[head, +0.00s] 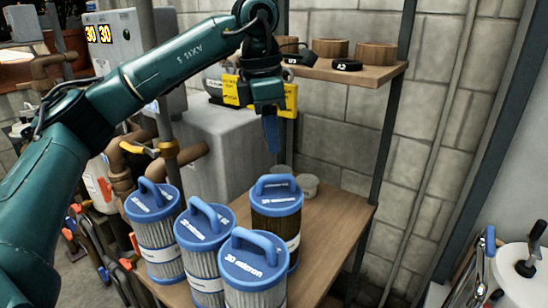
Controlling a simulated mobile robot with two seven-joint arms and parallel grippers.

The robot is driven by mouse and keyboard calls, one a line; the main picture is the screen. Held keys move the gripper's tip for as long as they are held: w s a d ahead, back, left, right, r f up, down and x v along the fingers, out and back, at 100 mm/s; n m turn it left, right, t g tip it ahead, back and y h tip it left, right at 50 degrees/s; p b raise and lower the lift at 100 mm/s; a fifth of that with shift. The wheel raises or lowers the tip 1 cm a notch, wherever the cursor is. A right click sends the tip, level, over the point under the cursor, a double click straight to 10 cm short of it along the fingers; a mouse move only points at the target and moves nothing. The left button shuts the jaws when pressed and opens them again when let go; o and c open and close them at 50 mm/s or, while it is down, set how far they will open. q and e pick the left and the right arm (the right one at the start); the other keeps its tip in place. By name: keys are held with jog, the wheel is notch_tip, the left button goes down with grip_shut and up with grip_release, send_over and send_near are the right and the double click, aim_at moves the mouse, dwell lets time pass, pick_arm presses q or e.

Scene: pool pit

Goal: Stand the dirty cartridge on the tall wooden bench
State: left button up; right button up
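A cartridge with dark, brownish pleats, a blue cap and a blue handle (277,222) stands upright at the back right of a group of cartridges; I take it for the dirty one. It stands on a wooden bench top (340,215). My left gripper (272,150) points down above this cartridge's handle, with a visible gap between them. Its fingers show edge-on as one blue shape, so I cannot tell their opening. Nothing shows hanging from it. My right gripper is out of view.
Paler cartridges (210,255) with blue caps crowd the left and front. Small round tubs (303,186) sit behind. A wooden shelf (345,72) on dark posts holds round items. Grey tank (215,150) and pipes stand left. The bench's right side is clear.

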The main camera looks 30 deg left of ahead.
pick_arm(q)
jog(key=shift+s+a+r, duration=0.1)
jog(key=shift+r, duration=1.05)
jog(key=shift+s+a+r, duration=0.1)
jog(key=shift+r, duration=1.05)
